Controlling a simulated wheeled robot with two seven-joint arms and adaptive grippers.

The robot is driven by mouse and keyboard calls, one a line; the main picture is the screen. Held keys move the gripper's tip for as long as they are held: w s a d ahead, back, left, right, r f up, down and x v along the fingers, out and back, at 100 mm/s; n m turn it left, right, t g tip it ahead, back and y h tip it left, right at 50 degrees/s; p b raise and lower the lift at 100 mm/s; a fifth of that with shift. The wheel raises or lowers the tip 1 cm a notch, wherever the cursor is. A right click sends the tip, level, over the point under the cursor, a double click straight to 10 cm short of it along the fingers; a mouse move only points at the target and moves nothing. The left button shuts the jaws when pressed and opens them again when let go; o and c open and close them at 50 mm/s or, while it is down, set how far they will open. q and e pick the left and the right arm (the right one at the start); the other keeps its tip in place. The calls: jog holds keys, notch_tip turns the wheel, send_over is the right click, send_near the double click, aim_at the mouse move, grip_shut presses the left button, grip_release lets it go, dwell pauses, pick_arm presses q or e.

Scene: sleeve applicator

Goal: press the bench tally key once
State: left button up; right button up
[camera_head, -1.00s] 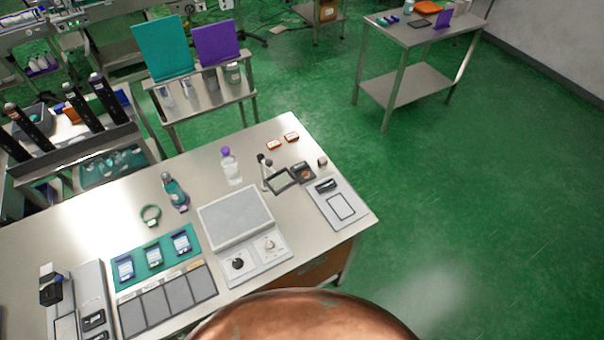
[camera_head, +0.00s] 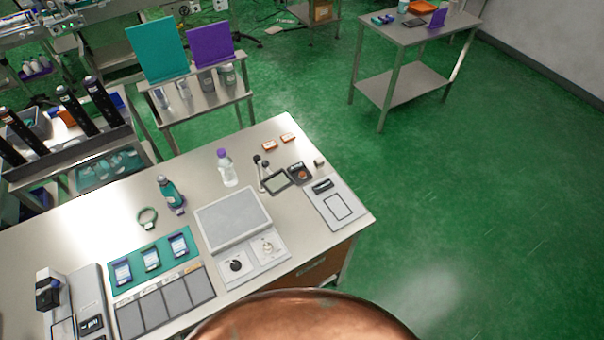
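The bench (camera_head: 85,222) stands in front of me with a pale metal top. A small dark unit with a reddish round part (camera_head: 299,172) sits near its right end. It may be the tally key, but it is too small to tell. A small grey block (camera_head: 319,162) sits just right of it. A pale panel with a black part and an outlined rectangle (camera_head: 335,205) lies at the right edge. A grey-topped device with two knobs (camera_head: 233,216) is left of it. Neither of my grippers is in view.
A purple-capped bottle (camera_head: 227,169), a teal bottle (camera_head: 171,195) and a green ring (camera_head: 147,218) stand or lie on the bench. A teal tray (camera_head: 137,274) and dark grey pads (camera_head: 164,304) lie at the front.

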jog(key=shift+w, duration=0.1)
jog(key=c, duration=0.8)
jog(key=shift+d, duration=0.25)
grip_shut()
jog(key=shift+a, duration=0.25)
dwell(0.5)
